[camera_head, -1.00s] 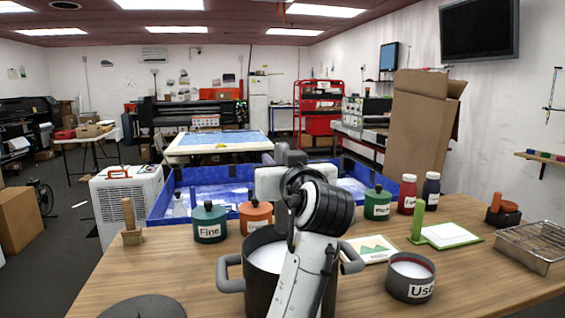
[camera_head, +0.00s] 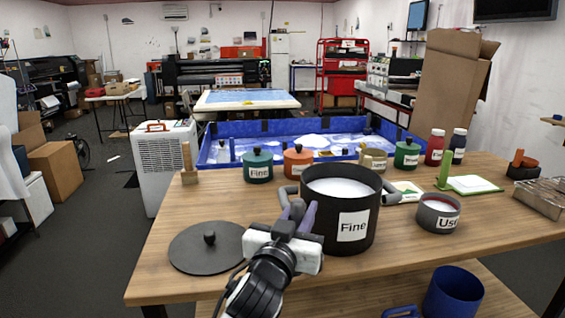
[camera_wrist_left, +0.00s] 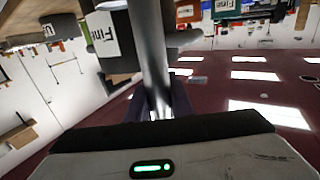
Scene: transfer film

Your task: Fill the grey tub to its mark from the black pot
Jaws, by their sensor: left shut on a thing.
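My left gripper (camera_head: 298,212) is at the pot's left side, shut on the pot's grey left handle (camera_wrist_left: 150,45). Part of the pot with its label also shows in the left wrist view (camera_wrist_left: 118,55). The fingertips are partly hidden. My right gripper is out of view.
A black lid (camera_head: 185,250) lies left of the pot. A green jar (camera_head: 258,170), an orange jar (camera_head: 298,165) and a beige jar stand behind. A wire tray (camera_head: 540,198) is at right. A blue mug (camera_head: 453,293) sits below the tabletop.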

